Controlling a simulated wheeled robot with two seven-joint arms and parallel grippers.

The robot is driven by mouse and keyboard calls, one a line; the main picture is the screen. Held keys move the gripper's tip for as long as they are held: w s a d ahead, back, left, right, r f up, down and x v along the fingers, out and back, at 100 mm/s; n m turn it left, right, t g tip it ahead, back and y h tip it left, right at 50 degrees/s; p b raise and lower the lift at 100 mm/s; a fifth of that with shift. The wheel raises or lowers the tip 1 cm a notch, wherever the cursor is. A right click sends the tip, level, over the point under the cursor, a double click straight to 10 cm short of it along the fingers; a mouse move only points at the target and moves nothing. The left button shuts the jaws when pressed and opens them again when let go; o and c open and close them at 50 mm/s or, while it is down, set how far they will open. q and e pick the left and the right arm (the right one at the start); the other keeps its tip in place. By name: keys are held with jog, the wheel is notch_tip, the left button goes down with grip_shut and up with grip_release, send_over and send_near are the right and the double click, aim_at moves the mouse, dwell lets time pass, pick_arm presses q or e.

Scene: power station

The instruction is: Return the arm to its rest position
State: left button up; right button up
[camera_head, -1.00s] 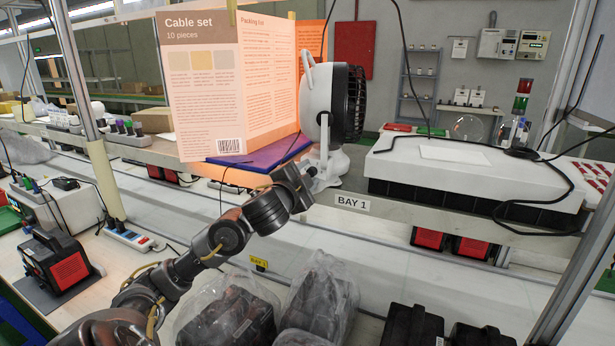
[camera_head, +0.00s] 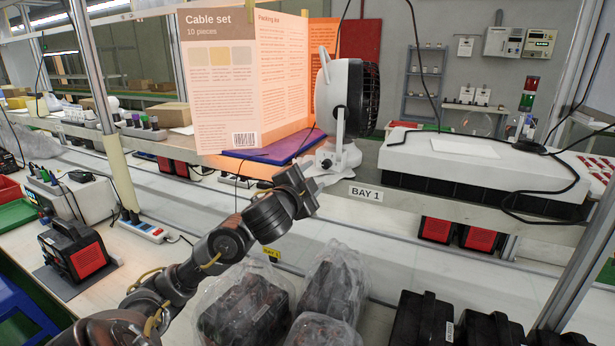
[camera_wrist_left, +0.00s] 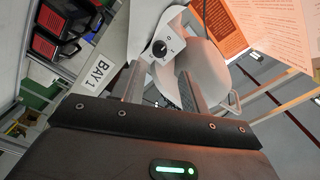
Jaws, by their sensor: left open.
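My left arm (camera_head: 215,245) comes in from the lower left of the head view and reaches toward the shelf edge. My left gripper (camera_head: 318,182) is open, just in front of the base of a white and black fan (camera_head: 338,100). In the left wrist view the two fingers of the left gripper (camera_wrist_left: 160,88) stand apart, with the white fan base and its dark knob (camera_wrist_left: 159,48) beyond and between them. I cannot tell whether a finger touches the base. My right gripper is not in view.
A BAY 1 label (camera_head: 366,193) is on the shelf edge. Bagged dark items (camera_head: 243,305) lie below the arm. A white box (camera_head: 480,165) sits to the right.

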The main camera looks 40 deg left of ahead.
pick_arm(q)
jog(key=shift+s+d, duration=0.1)
jog(key=shift+s, duration=0.25)
dwell(0.3)
